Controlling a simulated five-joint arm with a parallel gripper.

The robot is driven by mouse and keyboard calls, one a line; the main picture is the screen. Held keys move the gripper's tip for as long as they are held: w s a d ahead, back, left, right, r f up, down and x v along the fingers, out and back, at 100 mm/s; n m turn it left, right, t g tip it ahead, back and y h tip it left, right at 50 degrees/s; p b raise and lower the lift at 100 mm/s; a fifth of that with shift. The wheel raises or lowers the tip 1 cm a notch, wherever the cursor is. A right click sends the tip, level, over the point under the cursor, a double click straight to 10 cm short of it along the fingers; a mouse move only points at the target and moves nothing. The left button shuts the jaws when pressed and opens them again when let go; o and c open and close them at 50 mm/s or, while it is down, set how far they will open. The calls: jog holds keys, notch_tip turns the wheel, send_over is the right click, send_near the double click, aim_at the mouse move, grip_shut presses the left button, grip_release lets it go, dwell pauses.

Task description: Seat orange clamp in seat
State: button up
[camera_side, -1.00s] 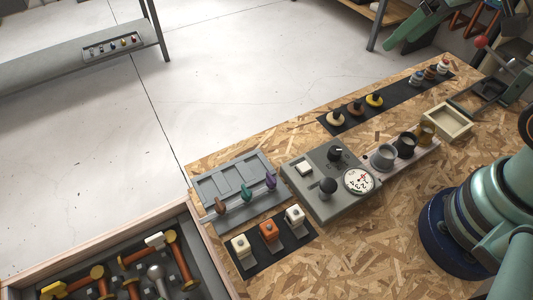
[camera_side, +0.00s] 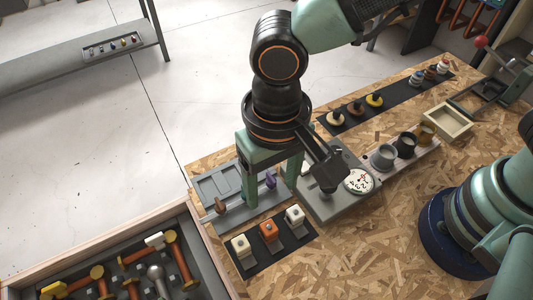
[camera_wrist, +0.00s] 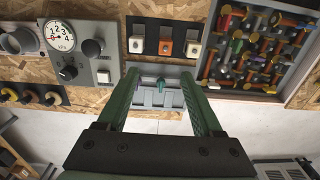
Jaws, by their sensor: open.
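The orange clamp (camera_side: 267,230) is a small orange block with a pale top. It stands on a black strip between a cream block (camera_side: 240,246) and a white block (camera_side: 294,216); it also shows in the wrist view (camera_wrist: 165,44). My gripper (camera_side: 271,192) is open, fingers pointing down, above the grey recessed panel (camera_side: 216,183) behind that strip. I cannot tell which recess is the seat.
A brown piece (camera_side: 221,205) and a purple piece (camera_side: 271,180) stand along the panel beside the fingers. A grey control box (camera_side: 335,207) with a dial is close on the right. A wooden tool crate (camera_side: 118,237) lies at the left. Bare board is free in front.

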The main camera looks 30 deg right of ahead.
aim_at(269, 228)
jog(key=f, duration=0.7)
jog(key=shift+s+a+f, duration=0.15)
jog(key=shift+s+a, duration=0.15)
jog(key=shift+s+a+f, duration=0.1)
jog(key=shift+f, duration=1.25)
jog(key=shift+s+a+f, duration=0.1)
jog(key=shift+f, duration=1.2)
grip_shut()
